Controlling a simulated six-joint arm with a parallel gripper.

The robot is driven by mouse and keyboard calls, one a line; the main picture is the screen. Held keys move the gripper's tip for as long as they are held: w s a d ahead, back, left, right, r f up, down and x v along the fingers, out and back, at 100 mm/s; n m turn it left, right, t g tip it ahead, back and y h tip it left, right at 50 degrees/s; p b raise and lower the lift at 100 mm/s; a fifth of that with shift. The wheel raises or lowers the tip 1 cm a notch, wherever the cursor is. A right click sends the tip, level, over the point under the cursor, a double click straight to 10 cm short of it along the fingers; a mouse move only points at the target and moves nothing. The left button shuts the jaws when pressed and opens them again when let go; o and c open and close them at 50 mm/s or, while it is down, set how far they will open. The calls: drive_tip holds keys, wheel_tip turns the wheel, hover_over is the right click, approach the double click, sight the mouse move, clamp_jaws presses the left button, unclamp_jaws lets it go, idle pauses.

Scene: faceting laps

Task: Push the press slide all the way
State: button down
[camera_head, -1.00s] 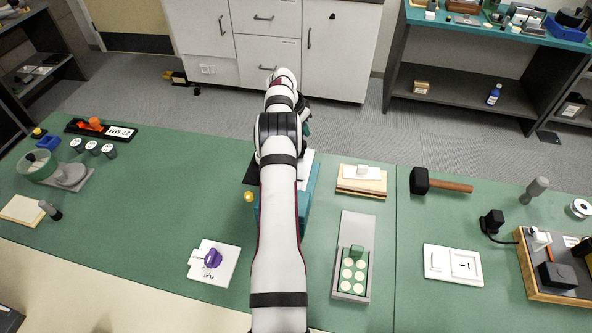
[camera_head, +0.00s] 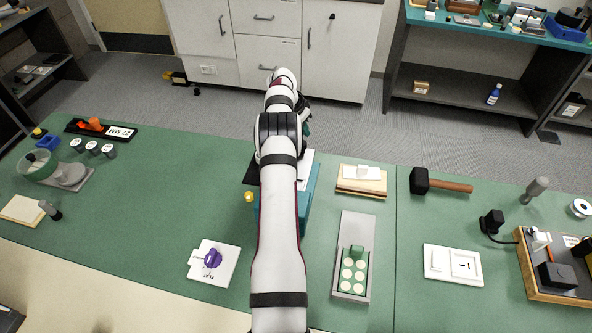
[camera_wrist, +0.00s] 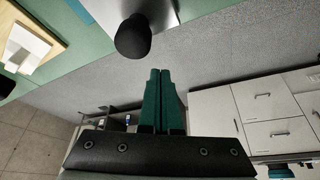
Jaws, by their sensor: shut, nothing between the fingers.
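A teal press-like block (camera_head: 312,200) stands mid-bench, largely hidden behind my arm. A yellow knob (camera_head: 249,197) shows at its left side. In the wrist view, a dark rounded knob (camera_wrist: 133,37) sits at the end of a pale grey part (camera_wrist: 112,10), just beyond my gripper's fingertips. I cannot tell whether this is the press slide, or whether the fingers touch it. My gripper (camera_wrist: 160,72) has its two teal fingers together and empty. In the head view my arm hides most of the gripper.
Right of the block are a wooden board with a white piece (camera_head: 362,173) and a grey plate (camera_head: 356,225) carrying a green disc holder (camera_head: 345,285). A white card with a purple part (camera_head: 213,259) lies front left. A mallet (camera_head: 440,184) lies farther right.

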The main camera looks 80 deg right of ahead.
idle(0.6)
drive_tip(key=shift+a, duration=0.4)
drive_tip(key=shift+a, duration=0.1)
